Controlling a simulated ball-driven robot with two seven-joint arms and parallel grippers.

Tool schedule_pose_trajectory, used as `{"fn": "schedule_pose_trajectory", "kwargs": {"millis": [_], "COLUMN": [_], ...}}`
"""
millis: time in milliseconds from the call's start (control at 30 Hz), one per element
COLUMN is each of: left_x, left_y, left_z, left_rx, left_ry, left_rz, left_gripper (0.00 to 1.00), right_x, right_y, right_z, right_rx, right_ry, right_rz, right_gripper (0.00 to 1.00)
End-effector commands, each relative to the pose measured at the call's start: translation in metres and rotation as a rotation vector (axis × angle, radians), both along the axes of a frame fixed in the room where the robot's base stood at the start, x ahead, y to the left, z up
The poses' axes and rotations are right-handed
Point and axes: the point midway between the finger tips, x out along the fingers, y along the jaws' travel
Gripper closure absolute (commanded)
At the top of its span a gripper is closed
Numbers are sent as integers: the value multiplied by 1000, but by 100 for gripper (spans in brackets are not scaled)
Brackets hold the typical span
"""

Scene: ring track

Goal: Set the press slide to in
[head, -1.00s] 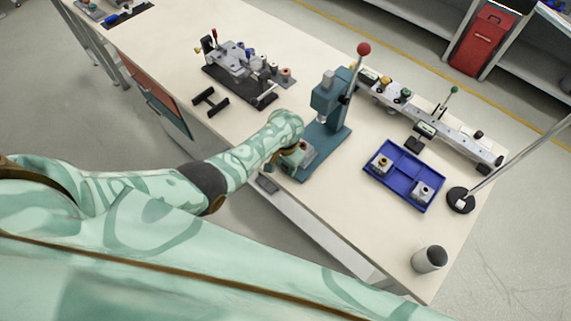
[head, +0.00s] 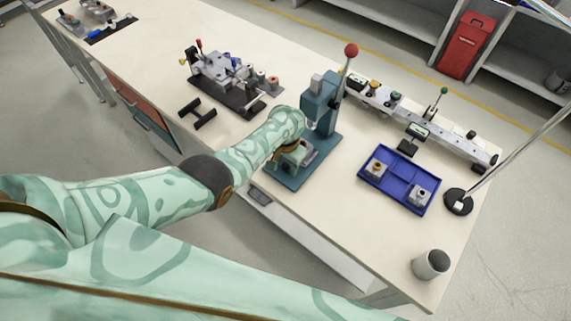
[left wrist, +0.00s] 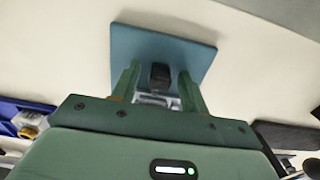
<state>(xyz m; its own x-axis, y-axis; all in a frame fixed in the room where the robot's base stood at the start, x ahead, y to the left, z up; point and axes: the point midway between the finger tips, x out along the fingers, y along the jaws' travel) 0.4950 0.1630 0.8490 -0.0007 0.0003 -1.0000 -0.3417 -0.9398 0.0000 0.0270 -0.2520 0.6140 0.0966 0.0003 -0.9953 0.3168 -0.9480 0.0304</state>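The press (head: 318,104) is a teal column on a teal base plate (head: 289,179), with a red-balled lever (head: 350,50) standing up. A small light-grey part, apparently the slide, shows on the base in the head view (head: 309,154). My left gripper (head: 290,158) is low over the base, partly hidden by its own arm. In the left wrist view, its two green fingers (left wrist: 159,82) are apart, either side of a dark block (left wrist: 160,75), with gaps showing. The teal plate (left wrist: 190,50) lies beyond. I cannot tell the slide's position. My right gripper is out of view.
A blue tray (head: 399,193) with two small parts stands right of the press, and a long grey rail fixture (head: 430,125) behind it. A grey cup (head: 430,264) is near the front right corner. A dark fixture (head: 225,80) and a black bracket (head: 197,113) lie to the left.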

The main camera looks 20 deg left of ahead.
Motion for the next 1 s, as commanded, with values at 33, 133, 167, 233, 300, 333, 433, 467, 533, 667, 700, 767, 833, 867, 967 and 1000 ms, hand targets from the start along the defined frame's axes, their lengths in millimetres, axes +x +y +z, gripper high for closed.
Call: {"fn": "schedule_pose_trajectory", "kwargs": {"millis": [33,133,167,233,300,333,433,467,533,667,700,767,833,867,967,1000], "left_x": [0,0,0,0,0,0,1,1,1,1,1,1,1,1,1,1], "left_y": [0,0,0,0,0,0,-1,-1,-1,0,-1,-1,-1,-1,-1,-1], "left_z": [0,0,0,1,5,9,28,36,56,93,104,118,133,138,152,156], "left_rx": [0,0,0,0,0,-1,-1,-1,-2,-1,-2,-2,-2,-2,-2,-1], "left_ry": [0,0,0,-1,-1,-2,-4,-4,-5,-4,-5,-2,-2,-2,-2,-1], "left_rz": [0,0,0,0,0,0,0,1,1,0,1,1,-1,0,0,1], "left_gripper": [56,56,56,56,56,56,56,56,56,56,56,56,56,56,56,56], "right_x": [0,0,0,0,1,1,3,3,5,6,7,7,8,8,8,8], "right_y": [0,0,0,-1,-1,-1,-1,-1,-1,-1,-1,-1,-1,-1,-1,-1], "right_z": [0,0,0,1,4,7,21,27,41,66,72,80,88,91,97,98], "right_rx": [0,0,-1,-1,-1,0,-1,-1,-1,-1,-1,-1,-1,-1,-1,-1], "right_ry": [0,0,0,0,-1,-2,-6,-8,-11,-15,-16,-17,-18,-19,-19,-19], "right_rz": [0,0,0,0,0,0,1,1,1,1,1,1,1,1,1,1], "right_gripper": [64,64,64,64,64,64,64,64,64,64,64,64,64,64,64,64]}}
